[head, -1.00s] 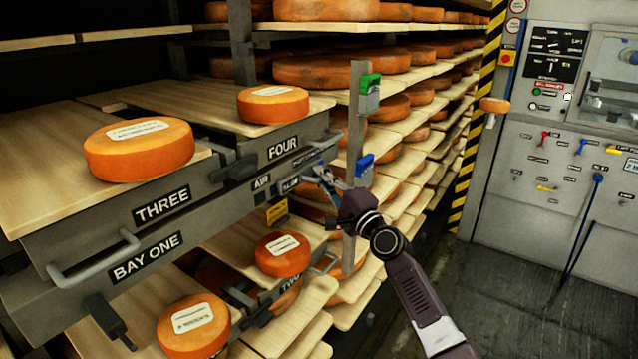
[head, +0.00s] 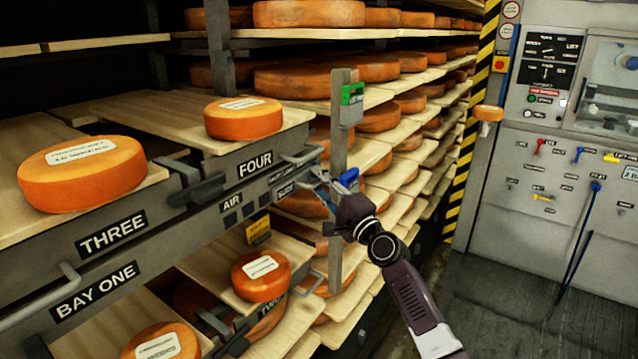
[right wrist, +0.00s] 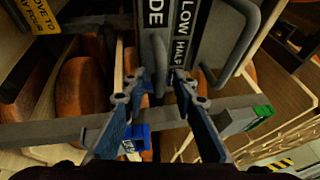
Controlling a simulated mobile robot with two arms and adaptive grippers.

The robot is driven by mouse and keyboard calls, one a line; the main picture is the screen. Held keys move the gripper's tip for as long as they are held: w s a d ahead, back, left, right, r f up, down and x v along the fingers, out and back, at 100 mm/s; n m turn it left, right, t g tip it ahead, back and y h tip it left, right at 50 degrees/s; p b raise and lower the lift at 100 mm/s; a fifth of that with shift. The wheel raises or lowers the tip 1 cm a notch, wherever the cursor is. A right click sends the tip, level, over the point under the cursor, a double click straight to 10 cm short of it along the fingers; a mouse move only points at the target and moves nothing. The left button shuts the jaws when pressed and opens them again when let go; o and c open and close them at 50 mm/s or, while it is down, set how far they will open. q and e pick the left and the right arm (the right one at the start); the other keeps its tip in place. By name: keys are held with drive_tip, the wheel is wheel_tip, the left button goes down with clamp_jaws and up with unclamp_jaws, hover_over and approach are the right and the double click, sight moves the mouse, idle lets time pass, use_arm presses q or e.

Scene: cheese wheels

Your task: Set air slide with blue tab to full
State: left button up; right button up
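The blue tab (head: 348,178) is on an upright grey bar (head: 342,130); it also shows in the right wrist view (right wrist: 136,142), by my left-hand finger. A green tab (head: 352,94) is higher on the same bar. A grey rail with small labels, "AIR" (head: 232,203) among them, runs along the rack front. My right gripper (right wrist: 157,85) is open, its fingertips at the rail's end by the labels. A grey rod-like handle (right wrist: 160,62) stands between the fingertips, not visibly gripped. In the head view my right gripper (head: 322,186) partly overlaps the upright bar. My left gripper is not in view.
Cheese wheels sit on boards around the rail, including one on FOUR (head: 243,120) and one below (head: 260,278). A curved grey handle (right wrist: 240,40) is just right of the fingers. A control panel (head: 560,165) stands right, with open floor before it.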

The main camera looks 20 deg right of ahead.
drive_tip(key=shift+a, duration=0.1)
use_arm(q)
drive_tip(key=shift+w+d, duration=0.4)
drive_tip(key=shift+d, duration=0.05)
use_arm(e)
drive_tip(key=v, duration=1.2)
drive_tip(key=shift+f, duration=0.1)
